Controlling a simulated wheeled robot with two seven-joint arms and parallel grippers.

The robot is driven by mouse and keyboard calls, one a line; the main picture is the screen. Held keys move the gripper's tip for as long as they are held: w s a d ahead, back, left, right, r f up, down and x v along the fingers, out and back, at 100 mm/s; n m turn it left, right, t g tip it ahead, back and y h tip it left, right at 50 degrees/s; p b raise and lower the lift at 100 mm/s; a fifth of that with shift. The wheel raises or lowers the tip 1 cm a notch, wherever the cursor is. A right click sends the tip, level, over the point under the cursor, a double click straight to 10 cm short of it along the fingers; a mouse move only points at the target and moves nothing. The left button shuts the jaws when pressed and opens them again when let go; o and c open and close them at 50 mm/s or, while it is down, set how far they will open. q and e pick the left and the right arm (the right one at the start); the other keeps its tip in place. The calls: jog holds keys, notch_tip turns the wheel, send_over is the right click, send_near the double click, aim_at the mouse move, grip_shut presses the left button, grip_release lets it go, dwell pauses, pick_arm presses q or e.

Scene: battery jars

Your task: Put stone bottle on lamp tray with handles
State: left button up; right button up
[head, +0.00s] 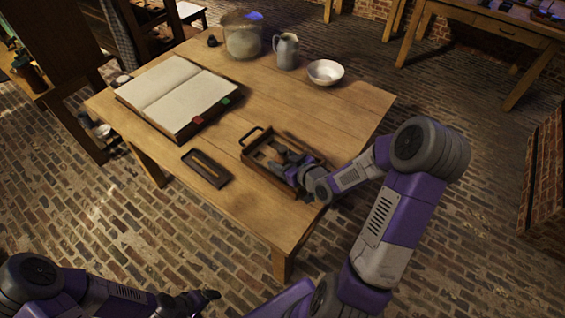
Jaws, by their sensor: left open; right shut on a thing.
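The wooden tray with handles (251,159) lies at the front right of the table, with one raised dark handle showing at its left end. My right gripper (278,160) is low over the tray, its fingers shut on a small greyish thing that I take to be the stone bottle. The gripper and wrist hide most of it, and I cannot tell whether it touches the tray floor. My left gripper (208,296) is open and empty at the bottom of the head view, off the table's front edge.
A small dark tray with a thin stick (206,168) lies left of the handled tray. A large open book (178,95) is further left. A glass jar (243,36), a grey jug (286,51) and a white bowl (325,72) stand at the back. The table's middle is clear.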

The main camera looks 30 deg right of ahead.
jog(key=o, duration=1.2)
jog(key=shift+c, duration=0.2)
jog(key=shift+s+r, duration=0.15)
jog(key=shift+r, duration=0.05)
jog(key=p+v, duration=0.3)
jog(key=v, duration=0.4)
jog(key=shift+r, duration=0.1)
jog(key=p+v, duration=0.2)
jog(key=p, duration=0.6)
jog(key=shift+s, duration=0.1)
jog(key=shift+s+d+r, duration=0.1)
jog(key=shift+s+r, duration=0.05)
jog(key=shift+s, duration=0.2)
jog(key=shift+p+v, duration=0.45)
jog(key=shift+v, duration=0.35)
